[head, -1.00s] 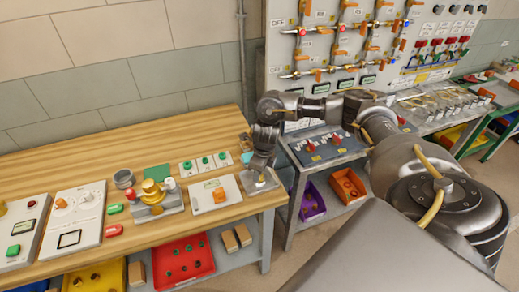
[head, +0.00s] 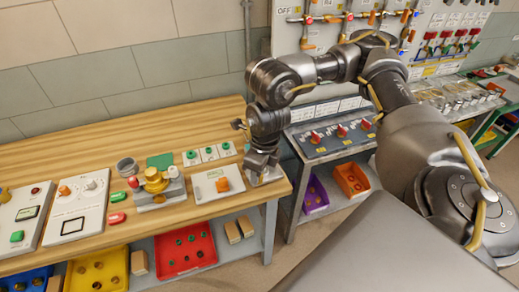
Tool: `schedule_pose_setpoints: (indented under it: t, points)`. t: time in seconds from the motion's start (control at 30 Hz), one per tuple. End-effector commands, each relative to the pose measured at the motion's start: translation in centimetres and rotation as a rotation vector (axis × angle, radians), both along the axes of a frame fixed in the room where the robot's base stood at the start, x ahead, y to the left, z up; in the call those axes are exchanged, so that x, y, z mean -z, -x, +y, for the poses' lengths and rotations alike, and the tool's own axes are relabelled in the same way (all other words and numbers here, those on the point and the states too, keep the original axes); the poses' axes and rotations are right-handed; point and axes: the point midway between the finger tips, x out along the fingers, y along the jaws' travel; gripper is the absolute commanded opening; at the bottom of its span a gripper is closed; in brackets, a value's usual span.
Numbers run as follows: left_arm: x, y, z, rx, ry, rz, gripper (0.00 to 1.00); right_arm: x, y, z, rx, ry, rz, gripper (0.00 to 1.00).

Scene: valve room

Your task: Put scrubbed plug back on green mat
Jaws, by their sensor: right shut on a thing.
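The green mat (head: 160,160) lies flat on the wooden bench, behind a brass valve fixture (head: 155,184); its visible part is bare. My right gripper (head: 262,172) points down at the right end of the bench, over a small pale plate (head: 268,179), well to the right of the mat. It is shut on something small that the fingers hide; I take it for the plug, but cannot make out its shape. I cannot tell whether it touches the plate. My left gripper is not in view.
Between gripper and mat stand a white panel with an orange knob (head: 218,185) and a row of green-button plates (head: 210,154). A grey cup (head: 127,168) stands left of the mat. A control desk with red knobs (head: 335,136) stands to the right.

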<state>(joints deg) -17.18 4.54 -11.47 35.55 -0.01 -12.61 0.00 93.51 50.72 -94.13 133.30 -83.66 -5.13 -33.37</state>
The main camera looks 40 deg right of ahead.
Motion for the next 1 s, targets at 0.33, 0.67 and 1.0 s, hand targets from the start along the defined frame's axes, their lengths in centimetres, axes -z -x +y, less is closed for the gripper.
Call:
schedule_pose_setpoints:
  t: [0.33,0.67,1.0]
  points:
    - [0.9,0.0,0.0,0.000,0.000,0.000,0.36,0.4,-0.6,1.6,-0.322,0.001,-0.002,0.03]
    - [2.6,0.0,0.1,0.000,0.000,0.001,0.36,0.9,-2.4,5.2,-1.219,0.003,0.000,0.03]
    - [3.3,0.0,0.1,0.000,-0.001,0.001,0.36,0.8,-3.5,7.0,-1.748,0.002,0.001,0.03]
